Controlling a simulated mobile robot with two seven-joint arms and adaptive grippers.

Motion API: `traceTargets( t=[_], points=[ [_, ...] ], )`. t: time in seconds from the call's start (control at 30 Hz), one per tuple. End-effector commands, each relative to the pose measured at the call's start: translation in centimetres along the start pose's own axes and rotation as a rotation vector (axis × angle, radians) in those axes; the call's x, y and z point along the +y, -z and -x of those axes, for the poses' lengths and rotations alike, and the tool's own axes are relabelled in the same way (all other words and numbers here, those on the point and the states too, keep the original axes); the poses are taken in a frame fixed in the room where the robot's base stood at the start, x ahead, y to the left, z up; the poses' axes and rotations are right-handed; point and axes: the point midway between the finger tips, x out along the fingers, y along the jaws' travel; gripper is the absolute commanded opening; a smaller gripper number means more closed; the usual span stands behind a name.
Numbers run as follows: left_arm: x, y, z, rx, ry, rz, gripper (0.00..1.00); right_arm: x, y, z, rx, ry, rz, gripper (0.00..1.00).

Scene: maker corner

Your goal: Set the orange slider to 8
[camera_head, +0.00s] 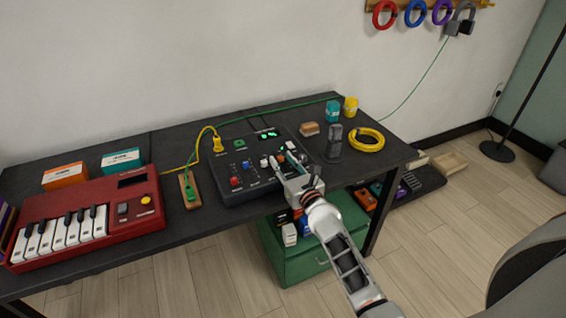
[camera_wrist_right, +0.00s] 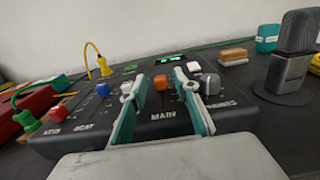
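The orange slider (camera_wrist_right: 160,82) is a small block-shaped knob on the dark mixer (camera_head: 245,190), above the label MAIN. In the wrist view it shows between the two fingers of my right gripper (camera_wrist_right: 160,88). The fingers are spread apart, and I cannot tell whether either touches the knob. In the head view my right gripper (camera_head: 284,164) is over the right front part of the mixer and hides much of that area. The mixer's green display (camera_wrist_right: 170,59) is lit, but its digits are too small to read. My left gripper is not in view.
A blue knob (camera_wrist_right: 102,90) and a red knob (camera_wrist_right: 60,113) are left of the orange one; a grey knob (camera_wrist_right: 210,84) is right. A microphone (camera_head: 334,144) stands right of the mixer. A yellow cable coil (camera_head: 366,140) and red keyboard (camera_head: 100,213) share the table.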

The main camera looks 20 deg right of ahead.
Motion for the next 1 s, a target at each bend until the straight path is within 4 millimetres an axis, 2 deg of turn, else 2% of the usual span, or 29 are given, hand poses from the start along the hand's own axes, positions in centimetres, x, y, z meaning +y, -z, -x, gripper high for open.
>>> traceTargets(
  t=[0.2, 0.3, 0.33, 0.53, 0.8, 1.0],
  points=[
    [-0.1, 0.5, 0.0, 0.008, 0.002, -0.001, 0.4, 0.0, 0.0, 0.0, 0.0, 0.0, 0.001, 0.31],
    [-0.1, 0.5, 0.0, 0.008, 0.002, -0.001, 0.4, 0.0, 0.0, 0.0, 0.0, 0.0, 0.001, 0.05],
    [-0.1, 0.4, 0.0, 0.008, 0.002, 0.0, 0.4, 0.0, 0.0, 0.0, 0.0, 0.0, 0.001, 0.0],
    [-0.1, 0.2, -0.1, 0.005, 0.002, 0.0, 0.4, 0.0, 0.0, -0.2, -0.001, 0.0, 0.001, 0.0],
    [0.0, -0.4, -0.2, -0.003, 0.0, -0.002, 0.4, 0.0, 0.0, -3.3, 0.001, 0.0, 0.002, 0.0],
    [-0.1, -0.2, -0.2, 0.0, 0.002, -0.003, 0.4, -0.1, 0.0, -3.7, 0.001, 0.001, 0.001, 0.0]
  ],
)
